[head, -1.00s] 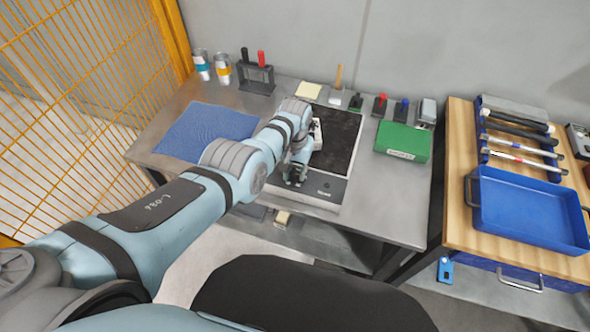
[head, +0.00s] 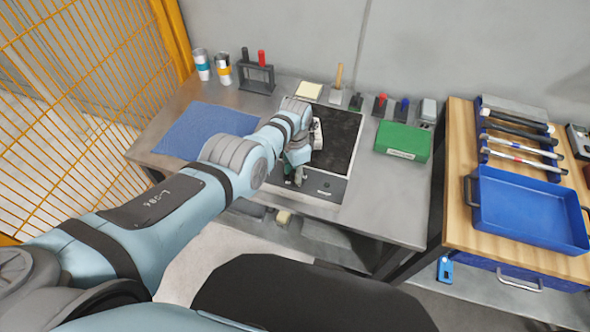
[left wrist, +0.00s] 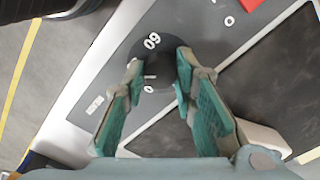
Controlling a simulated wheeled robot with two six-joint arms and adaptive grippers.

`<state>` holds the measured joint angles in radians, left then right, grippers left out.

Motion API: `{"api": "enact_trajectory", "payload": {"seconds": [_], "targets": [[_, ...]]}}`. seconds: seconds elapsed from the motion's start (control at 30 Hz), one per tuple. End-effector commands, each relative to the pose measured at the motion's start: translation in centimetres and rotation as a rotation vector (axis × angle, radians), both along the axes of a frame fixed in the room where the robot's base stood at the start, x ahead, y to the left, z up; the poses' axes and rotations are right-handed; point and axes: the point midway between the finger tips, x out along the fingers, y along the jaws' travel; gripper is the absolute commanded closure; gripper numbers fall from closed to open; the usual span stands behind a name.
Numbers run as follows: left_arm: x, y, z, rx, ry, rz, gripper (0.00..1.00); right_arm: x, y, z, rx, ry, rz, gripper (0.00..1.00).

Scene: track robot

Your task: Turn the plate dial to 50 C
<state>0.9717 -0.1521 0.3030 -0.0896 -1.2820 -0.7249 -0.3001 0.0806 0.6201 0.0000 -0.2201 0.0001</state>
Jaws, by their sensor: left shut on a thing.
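The hot plate (head: 340,135) has a black top and a grey front panel, and stands on the steel bench. My left gripper (head: 293,180) reaches down to the panel's left part. In the left wrist view my left gripper (left wrist: 160,72) has its two green-padded fingers on either side of the dark round dial (left wrist: 153,58) and is shut on it. A white "60" shows at the dial's upper edge and a "0" below. The fingers partly hide the dial, and I cannot read its exact setting. My right gripper is not in view.
A blue mat (head: 205,131) lies to the left and a green box (head: 402,141) to the right. A wooden-topped cart with a blue tray (head: 527,211) stands farther right.

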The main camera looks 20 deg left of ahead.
Motion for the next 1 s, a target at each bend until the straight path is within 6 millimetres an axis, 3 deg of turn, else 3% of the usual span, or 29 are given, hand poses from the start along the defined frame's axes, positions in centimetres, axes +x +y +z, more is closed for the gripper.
{"api": "enact_trajectory", "payload": {"seconds": [0.63, 0.67, 0.77, 1.0], "targets": [[0.13, -0.08, 0.09, -0.002, -0.004, -0.061, 1.0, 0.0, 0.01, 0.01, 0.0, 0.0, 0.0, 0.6], [0.13, -0.08, 0.09, -0.002, -0.004, -0.061, 0.73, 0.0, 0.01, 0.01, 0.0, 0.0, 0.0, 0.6], [0.12, -0.07, 0.09, -0.002, -0.004, -0.061, 0.57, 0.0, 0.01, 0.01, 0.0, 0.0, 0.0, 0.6], [0.05, -0.03, 0.04, -0.001, -0.002, -0.061, 0.54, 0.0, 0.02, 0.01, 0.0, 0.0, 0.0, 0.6]]}}
